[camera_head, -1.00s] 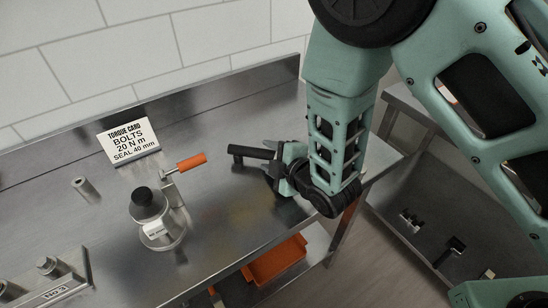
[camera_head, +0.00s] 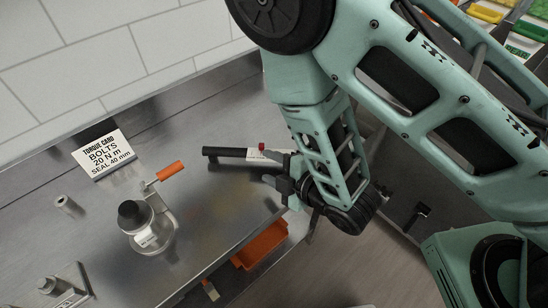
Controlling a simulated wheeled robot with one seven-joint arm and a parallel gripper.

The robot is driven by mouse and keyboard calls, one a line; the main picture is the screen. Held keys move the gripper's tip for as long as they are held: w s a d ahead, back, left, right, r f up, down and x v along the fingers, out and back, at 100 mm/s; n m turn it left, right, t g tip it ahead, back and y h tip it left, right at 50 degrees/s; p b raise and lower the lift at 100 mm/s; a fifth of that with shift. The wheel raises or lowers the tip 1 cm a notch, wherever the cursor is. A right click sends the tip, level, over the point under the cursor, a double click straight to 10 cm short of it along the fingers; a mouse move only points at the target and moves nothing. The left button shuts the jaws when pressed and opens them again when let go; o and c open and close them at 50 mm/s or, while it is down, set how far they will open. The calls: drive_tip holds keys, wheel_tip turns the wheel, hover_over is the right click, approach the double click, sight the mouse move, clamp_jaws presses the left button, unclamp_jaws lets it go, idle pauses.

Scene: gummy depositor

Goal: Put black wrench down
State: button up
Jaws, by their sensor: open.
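The black wrench (camera_head: 226,153) lies on the steel bench, its dark handle pointing left. A pale section and a small red part (camera_head: 261,146) show along it toward the right. My gripper (camera_head: 272,182) is just right of and below the wrench, near the bench's right end. Its jaws are open, and the wrench seems to lie apart from them. The wrench's right end is partly hidden behind my gripper and arm.
A torque card (camera_head: 104,154) stands at the back left. A black-topped device (camera_head: 146,225) with an orange handle (camera_head: 170,170) stands left of my gripper. An orange bin (camera_head: 259,246) is below the bench's front edge. A small metal cylinder (camera_head: 68,206) stands at left.

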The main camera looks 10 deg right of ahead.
drive_tip(key=shift+s+d, duration=0.15)
drive_tip(key=shift+r, duration=0.1)
drive_tip(key=s+d+r+m+g+h, duration=0.4)
drive_tip(key=s+r+m+g, duration=0.1)
drive_tip(key=r, duration=0.4)
drive_tip(key=s+d+r+m+g+h, duration=0.3)
drive_tip(key=s+d+r+m+g, duration=0.2)
drive_tip(key=s+r+m, duration=0.3)
drive_tip(key=shift+s+r+g+h, duration=0.4)
drive_tip(key=shift+s+r, duration=0.4)
drive_tip(key=shift+s, duration=0.3)
wheel_tip(320, 180, down, 4)
drive_tip(key=b, duration=0.3)
